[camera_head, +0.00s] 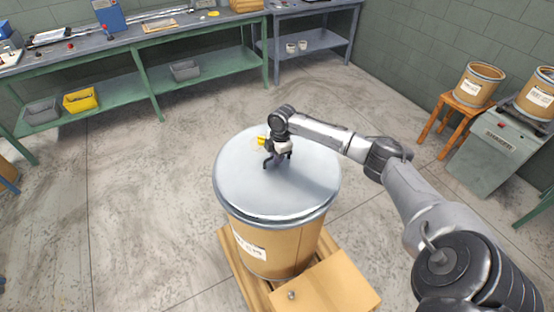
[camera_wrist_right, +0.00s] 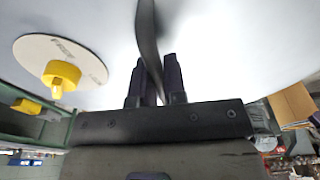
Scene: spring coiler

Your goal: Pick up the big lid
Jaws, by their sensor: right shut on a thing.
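The big lid (camera_head: 240,185) is a round, pale grey disc with a raised rim, lying level on top of a large tan drum (camera_head: 250,222). My right gripper (camera_head: 277,160) reaches down to the middle of the lid. In the right wrist view, its two dark fingers (camera_wrist_right: 153,75) are closed on a thin, dark curved handle (camera_wrist_right: 148,30) on the lid. A yellow cap (camera_wrist_right: 60,76) on a pale round disc lies beside the handle; the yellow part (camera_head: 261,141) also shows in the head view. My left gripper is not in view.
The drum stands on a wooden pallet (camera_head: 235,262) with a cardboard box (camera_head: 335,285) at its front right. A green-legged workbench (camera_head: 130,42) lines the back. Smaller drums (camera_head: 476,86) stand at the right. The floor around the pallet is mostly clear.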

